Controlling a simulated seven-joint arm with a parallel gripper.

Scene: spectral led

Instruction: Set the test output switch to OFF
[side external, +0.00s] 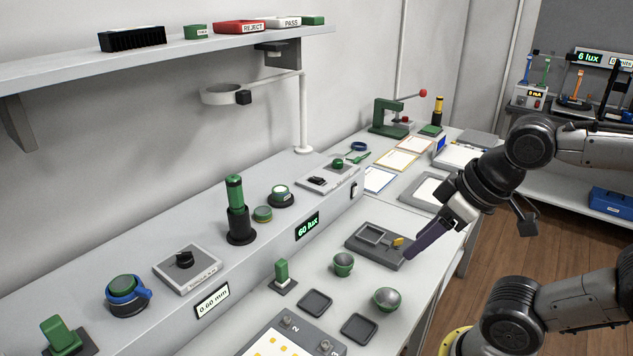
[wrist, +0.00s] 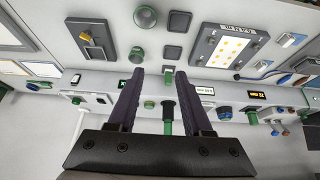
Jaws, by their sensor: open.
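A second plate with a black switch (side external: 317,181) sits farther back on the same shelf. I cannot tell which one is the test output switch, nor read its setting. My gripper (side external: 411,252) hangs at the bench's right, near a grey tray with a yellow piece, well away from both. In the wrist view my gripper (wrist: 165,71) is open, with nothing between its fingers.
A green-topped black post (side external: 239,213), blue-ringed green button (side external: 125,293) and lux display (side external: 307,226) line the shelf. Green cups (side external: 343,264), dark square pads (side external: 315,302) and a grey tray (side external: 362,241) lie on the bench. A ring on a white stand (side external: 304,110) rises behind.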

